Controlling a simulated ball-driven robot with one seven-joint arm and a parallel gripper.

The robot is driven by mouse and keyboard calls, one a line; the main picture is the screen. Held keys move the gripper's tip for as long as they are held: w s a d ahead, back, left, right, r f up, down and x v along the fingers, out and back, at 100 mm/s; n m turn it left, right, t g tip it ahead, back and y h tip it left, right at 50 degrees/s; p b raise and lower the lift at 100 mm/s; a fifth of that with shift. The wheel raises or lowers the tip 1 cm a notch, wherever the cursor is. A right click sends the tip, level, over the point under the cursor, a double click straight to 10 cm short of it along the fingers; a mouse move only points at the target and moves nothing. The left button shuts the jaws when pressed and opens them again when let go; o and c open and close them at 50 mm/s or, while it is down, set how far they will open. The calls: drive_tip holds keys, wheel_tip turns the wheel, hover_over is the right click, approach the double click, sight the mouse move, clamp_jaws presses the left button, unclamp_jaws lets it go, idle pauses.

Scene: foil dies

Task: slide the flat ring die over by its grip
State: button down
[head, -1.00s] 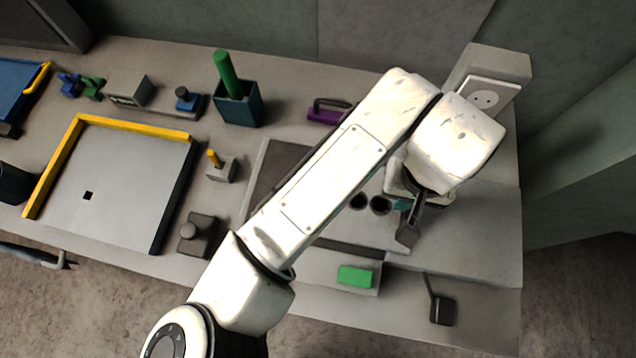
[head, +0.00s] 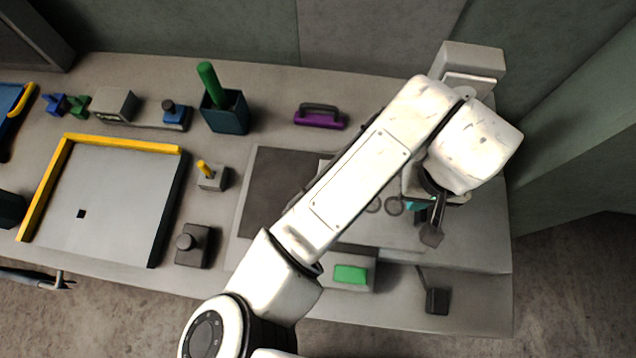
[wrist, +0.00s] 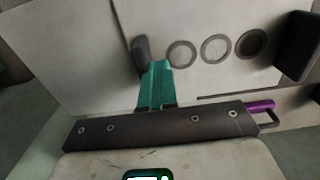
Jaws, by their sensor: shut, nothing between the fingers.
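The flat ring die is a thin pale plate (head: 355,232) with round ring-edged openings in a row. It lies flat on the bench, partly over a dark panel. In the wrist view the die (wrist: 205,20) shows three rings; the rightmost is darker inside. A dark upright grip (wrist: 140,55) stands at the left end of the row. My gripper (wrist: 156,68) has teal fingers, shut with nothing between them. They are low over the plate, close on the grip's right side; contact is hard to confirm. In the head view my gripper (head: 411,204) is partly behind my arm and the grip is hidden.
The dark panel (head: 272,185) shows left of the die. A purple handled block (head: 320,117) stands behind, a green block (head: 350,273) in front. A socket block (head: 470,62) is at the back right. Bench to the die's right is mostly clear.

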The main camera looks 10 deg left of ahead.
drive_tip(key=shift+s+d+p, duration=0.15)
drive_tip(key=shift+d+p, duration=1.1)
drive_tip(key=shift+d, duration=2.55)
drive_tip(key=shift+s+d+p, duration=0.1)
drive_tip(key=shift+d+p, duration=1.15)
drive_tip(key=shift+d, duration=2.55)
drive_tip(key=shift+a, duration=0.15)
drive_tip(key=shift+a, duration=0.6)
wheel_tip(320, 180, up, 9)
drive_tip(key=shift+s, duration=0.1)
